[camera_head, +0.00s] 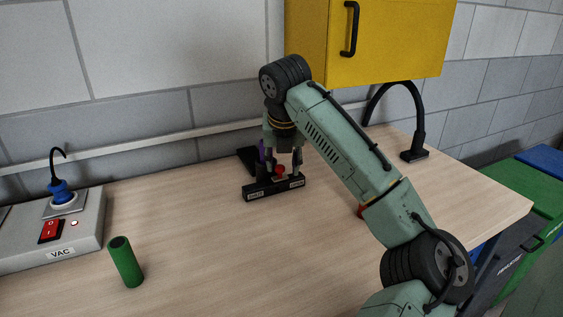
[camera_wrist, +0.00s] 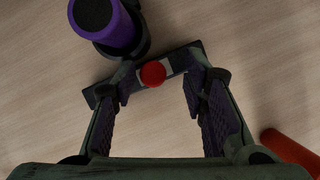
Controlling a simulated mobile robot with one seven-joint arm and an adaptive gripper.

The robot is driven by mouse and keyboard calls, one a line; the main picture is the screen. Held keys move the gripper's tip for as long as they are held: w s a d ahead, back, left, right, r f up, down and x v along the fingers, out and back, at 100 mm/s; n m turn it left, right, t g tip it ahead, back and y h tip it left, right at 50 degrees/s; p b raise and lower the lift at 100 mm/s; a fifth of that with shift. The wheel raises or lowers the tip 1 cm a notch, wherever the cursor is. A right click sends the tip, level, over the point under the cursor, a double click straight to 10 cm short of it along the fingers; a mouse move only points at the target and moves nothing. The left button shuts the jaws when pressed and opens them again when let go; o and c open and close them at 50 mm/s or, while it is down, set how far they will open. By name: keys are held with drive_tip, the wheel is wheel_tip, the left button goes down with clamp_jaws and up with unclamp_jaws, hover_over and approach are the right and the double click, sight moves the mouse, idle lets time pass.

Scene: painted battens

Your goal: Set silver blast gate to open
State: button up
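The blast gate is a dark bar (camera_head: 262,193) with a pale label toward each end, lying on the bench below my gripper; I cannot read the labels surely. A red knob (camera_head: 280,169) stands on it. In the wrist view the knob (camera_wrist: 153,73) sits over a pale grey strip near the middle of the dark bar (camera_wrist: 103,92). My gripper (camera_head: 283,163) points down over the gate. In the wrist view its fingers (camera_wrist: 160,85) are spread wide, with the knob between their tips and clear gaps on both sides. The fingers partly hide the bar's ends.
A purple cylinder (camera_wrist: 108,28) in a dark holder stands close behind the gate. A red cylinder (camera_wrist: 291,150) is at lower right. A green cylinder (camera_head: 126,262) and a grey VAC switch box (camera_head: 88,236) are left. A yellow cabinet (camera_head: 390,40) hangs above. The bench front is clear.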

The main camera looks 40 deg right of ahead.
drive_tip(key=shift+a, duration=0.1)
drive_tip(key=v, duration=1.2)
idle(0.4)
